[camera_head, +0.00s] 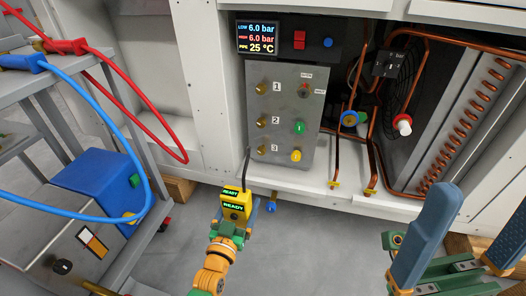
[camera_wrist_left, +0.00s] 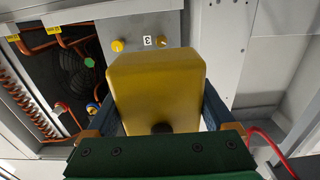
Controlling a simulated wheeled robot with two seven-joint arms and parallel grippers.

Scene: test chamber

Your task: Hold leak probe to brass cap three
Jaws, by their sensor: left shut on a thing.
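My left gripper (camera_head: 236,212) is shut on the yellow leak detector (camera_head: 238,203), whose small screens read READY. Its thin dark probe (camera_head: 246,170) rises from the top and ends just left of brass cap three (camera_head: 261,150), and I cannot tell whether they touch. Cap three is the lowest brass cap on the grey panel, beside the label 3. In the left wrist view the yellow body (camera_wrist_left: 157,90) sits between the blue fingers, cap three (camera_wrist_left: 163,42) shows above it, and the probe is hidden. My right gripper (camera_head: 468,240) is open and empty at lower right.
Copper pipes and a finned coil (camera_head: 465,125) lie to the right. A cart (camera_head: 50,100) with red and blue hoses stands at left.

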